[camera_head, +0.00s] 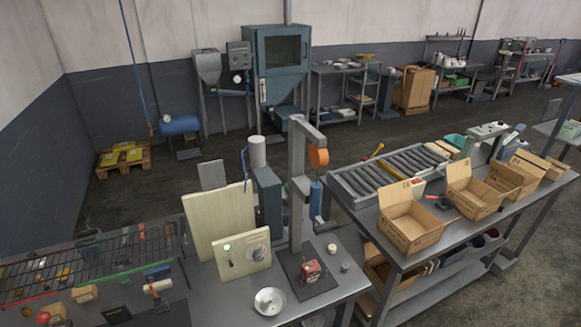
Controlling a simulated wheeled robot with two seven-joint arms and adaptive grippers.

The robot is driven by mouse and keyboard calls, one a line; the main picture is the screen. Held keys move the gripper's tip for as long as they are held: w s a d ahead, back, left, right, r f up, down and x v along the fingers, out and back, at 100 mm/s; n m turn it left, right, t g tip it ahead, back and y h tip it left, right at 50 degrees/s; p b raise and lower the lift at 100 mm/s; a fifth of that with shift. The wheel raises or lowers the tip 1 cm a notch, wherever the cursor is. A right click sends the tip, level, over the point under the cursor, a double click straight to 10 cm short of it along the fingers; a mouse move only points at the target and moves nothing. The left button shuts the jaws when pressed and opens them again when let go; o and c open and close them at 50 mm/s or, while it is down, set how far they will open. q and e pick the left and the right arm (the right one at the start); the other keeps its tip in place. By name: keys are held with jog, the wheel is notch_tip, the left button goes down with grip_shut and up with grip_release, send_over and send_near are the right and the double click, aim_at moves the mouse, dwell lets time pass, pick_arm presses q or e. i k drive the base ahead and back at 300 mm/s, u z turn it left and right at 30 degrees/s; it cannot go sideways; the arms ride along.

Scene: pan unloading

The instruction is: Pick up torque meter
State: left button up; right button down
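I cannot tell for certain which object is the torque meter. A small red device (311,270) with a pale face sits on a dark base plate (318,287) at the front bench, and it may be the torque meter. A grey post stand (297,190) rises behind it. From the stand's arm hang an orange round part (318,158) and a blue cylindrical tool (316,198). Neither of my grippers shows in the head view, and nothing is seen holding the red device.
A metal bowl (270,301), a panel with a dial (242,255) and small cylinders (332,249) share the front bench. A wire rack with tools (95,262) is at left. Open cardboard boxes (410,222) stand on the right bench beside a roller conveyor (385,172). Floor is open behind.

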aim_at(314, 271)
jog(key=u, duration=0.45)
jog(key=i, duration=1)
jog(key=z, duration=0.4)
